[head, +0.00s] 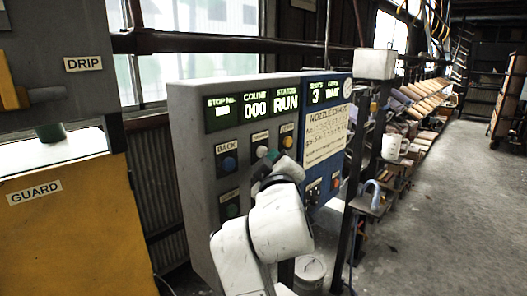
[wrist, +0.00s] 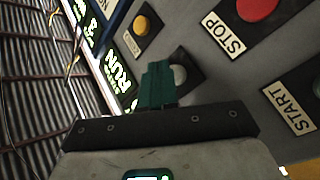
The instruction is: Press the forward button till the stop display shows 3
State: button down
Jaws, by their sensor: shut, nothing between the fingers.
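The grey control panel (head: 185,150) faces me. Its stop number display (head: 222,112) is lit, but its small characters are too blurred to read. The pale button (head: 262,151) in the middle of the upper row, between the blue BACK button (head: 229,164) and a yellow one (head: 287,142), looks like the forward button; its label is too small to read. My gripper (head: 270,159) is shut and empty, just in front of it. In the wrist view the green fingertips (wrist: 158,72) overlap that pale button (wrist: 180,75). I cannot tell whether they touch it.
The count display (head: 256,109) reads 000 and the status display (head: 287,102) reads RUN. A red STOP button (wrist: 256,8) and a green START button (wrist: 317,88) sit nearby. A blue panel with a nozzle chart (head: 326,133) adjoins on the right. A yellow guard (head: 65,225) stands left.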

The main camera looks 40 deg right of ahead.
jog(key=shift+s, duration=0.25)
jog(key=s+p, duration=0.1)
jog(key=s, duration=0.3)
jog(key=shift+s+d, duration=0.1)
jog(key=shift+s, duration=0.3)
dwell(0.9)
jog(key=s+a+f+g+y, duration=0.2)
jog(key=f+y, duration=0.1)
jog(key=f, duration=0.9)
jog(key=s+a+f+g+y, duration=0.2)
jog(key=f+g+y, duration=0.15)
jog(key=f, duration=0.85)
jog(key=s+a+f+g+y, duration=0.3)
jog(key=s+a+f, duration=0.2)
jog(key=s+f, duration=0.4)
jog(key=s+a+f+m+g+y, duration=0.1)
jog(key=s+a+f+g+y, duration=0.2)
jog(key=s+f, duration=0.7)
jog(key=shift+s+a+f+m+g, duration=0.25)
jog(key=shift+s+a+g, duration=0.35)
jog(key=shift+a, duration=0.45)
dwell(0.7)
